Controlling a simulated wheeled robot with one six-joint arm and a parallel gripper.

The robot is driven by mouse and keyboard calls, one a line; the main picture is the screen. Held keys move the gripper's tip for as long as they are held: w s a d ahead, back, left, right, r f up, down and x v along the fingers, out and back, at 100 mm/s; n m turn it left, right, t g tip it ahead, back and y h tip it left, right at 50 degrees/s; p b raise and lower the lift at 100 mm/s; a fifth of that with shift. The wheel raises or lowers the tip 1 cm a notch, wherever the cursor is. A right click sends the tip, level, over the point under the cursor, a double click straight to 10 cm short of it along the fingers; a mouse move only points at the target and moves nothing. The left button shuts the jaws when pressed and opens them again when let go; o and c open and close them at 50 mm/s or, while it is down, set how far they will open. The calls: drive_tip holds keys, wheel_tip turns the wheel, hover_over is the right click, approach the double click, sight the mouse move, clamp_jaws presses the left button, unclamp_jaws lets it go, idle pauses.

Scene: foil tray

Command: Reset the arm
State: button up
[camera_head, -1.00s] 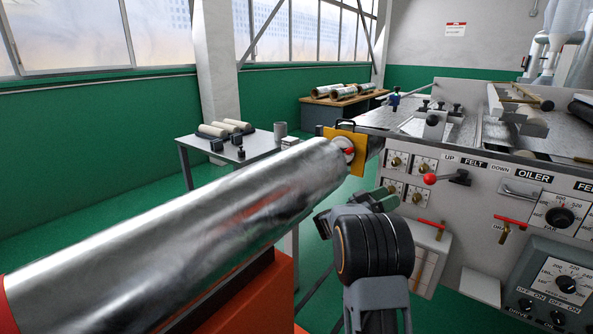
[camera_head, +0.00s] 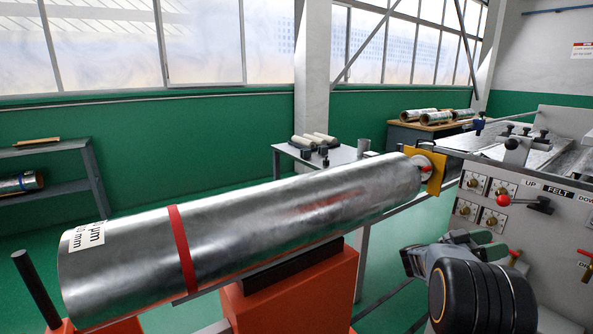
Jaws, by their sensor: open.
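My gripper (camera_head: 408,262) shows at the lower right, at the end of my dark grey arm, in front of the machine. Its jaws are open, and no held thing shows between them. It is apart from the big foil roll (camera_head: 245,220), which lies to its left. The near part of my arm hides the lower front of the machine.
The foil roll, with a red band (camera_head: 182,248), lies on an orange stand (camera_head: 290,292). The machine (camera_head: 520,215) with knobs and levers stands at right. A grey table (camera_head: 343,156) holds small rolls. A shelf (camera_head: 45,150) stands at left. Green floor shows between.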

drive_tip(key=w+a+f+n+t+y, duration=0.2)
drive_tip(key=w+f+n+t+y, duration=0.55)
drive_tip(key=w+t, duration=0.4)
drive_tip(key=s+a+f+n+t+y+p, duration=0.1)
drive_tip(key=s+a+n+y+p, duration=0.15)
drive_tip(key=a+y, duration=0.45)
drive_tip(key=s+a+n+t+y+p, duration=0.1)
drive_tip(key=s+a+n+y+p, duration=0.15)
drive_tip(key=a+y, duration=0.45)
drive_tip(key=s+a+r+n+g+y+p, duration=0.1)
drive_tip(key=s+a+r+n+g+p, duration=0.2)
drive_tip(key=s+a, duration=0.45)
drive_tip(key=s+a+r+n+g+p, duration=0.1)
drive_tip(key=s+a+r+g+p, duration=0.35)
drive_tip(key=s, duration=0.65)
drive_tip(key=s+a+r+n+t+p, duration=0.1)
drive_tip(key=s+a+r+p, duration=0.1)
drive_tip(key=s+r+p, duration=0.4)
wheel_tip(320, 180, up, 2)
drive_tip(key=shift+a+r, duration=0.2)
drive_tip(key=shift+a, duration=0.1)
